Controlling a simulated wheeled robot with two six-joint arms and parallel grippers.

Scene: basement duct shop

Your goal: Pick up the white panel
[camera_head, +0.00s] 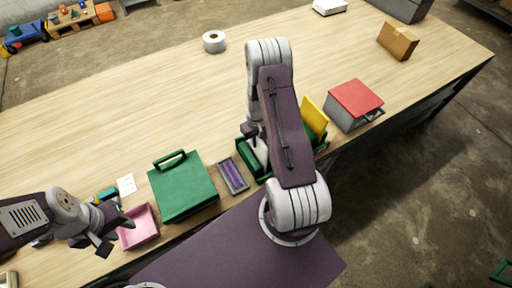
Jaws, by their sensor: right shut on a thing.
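The white panel (261,153) stands in a green holder (246,157) near the front edge of the workbench. My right arm covers much of both. My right gripper (252,134) is at the panel's upper part and shut on it. A yellow panel (313,117) stands tilted in the holder to the right of my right arm. My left gripper (117,234) is open and empty over the left end of a pink tray (141,228), far from the white panel.
A purple-and-grey tray (233,176) and a green case with a handle (184,186) lie left of the holder. A red-lidded grey box (355,101) stands to its right. A white roll (214,41) and a cardboard box (398,40) are farther back. The bench's middle left is clear.

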